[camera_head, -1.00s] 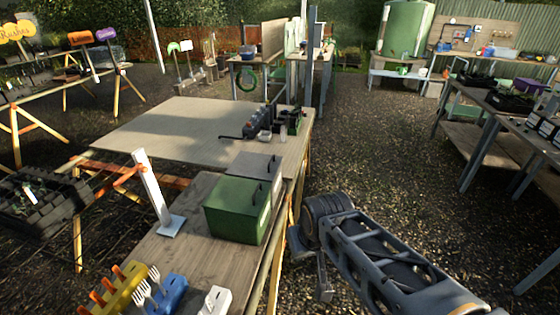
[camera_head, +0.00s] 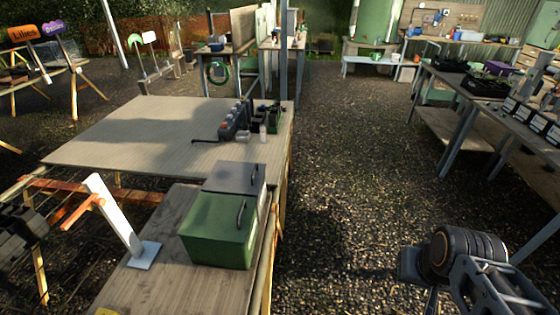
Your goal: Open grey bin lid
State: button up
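The grey bin (camera_head: 233,177) stands on the wooden bench (camera_head: 170,290), directly behind the green bin (camera_head: 217,230). Its grey lid is shut and has a dark handle near its right side. The green bin's lid is also shut, with a dark handle on its right. My gripper (camera_head: 418,290) is at the lower right, over the gravel and well apart from both bins. Its fingers are mostly hidden or cut off by the bottom edge, so its opening does not show.
A white post on a plate (camera_head: 118,220) stands left of the bins. A wide table (camera_head: 135,135) behind them carries small dark devices (camera_head: 250,122). A gravel aisle (camera_head: 340,170) lies open to the right, with shelving benches (camera_head: 445,115) beyond it.

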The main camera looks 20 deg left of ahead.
aim_at(228, 177)
jog(key=z, duration=0.05)
jog(key=i, duration=1.25)
jog(key=u, duration=3.05)
